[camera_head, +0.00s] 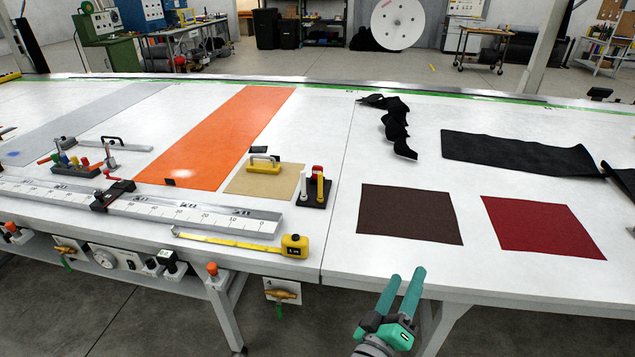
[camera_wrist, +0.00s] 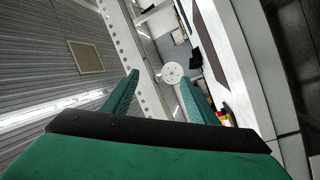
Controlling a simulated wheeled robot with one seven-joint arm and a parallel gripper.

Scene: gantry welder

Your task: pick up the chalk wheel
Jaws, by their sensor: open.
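I cannot make out for certain which item is the chalk wheel. Small marking tools stand in a black holder (camera_head: 313,194) near the table's front middle, with white, red and yellow upright pieces. A rack of tools with coloured handles (camera_head: 82,163) stands at the left of the table. My gripper (camera_head: 405,274) is open and empty, in front of the table's front edge and below the brown square. In the wrist view my gripper (camera_wrist: 159,78) has its two green fingers spread with nothing between them.
The white table (camera_head: 340,150) carries an orange strip (camera_head: 225,130), a yellow tape measure (camera_head: 294,245), a steel ruler (camera_head: 215,213), a brown square (camera_head: 410,213), a red square (camera_head: 543,226) and black cloth (camera_head: 515,153). Bare surface lies between the holder and the brown square.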

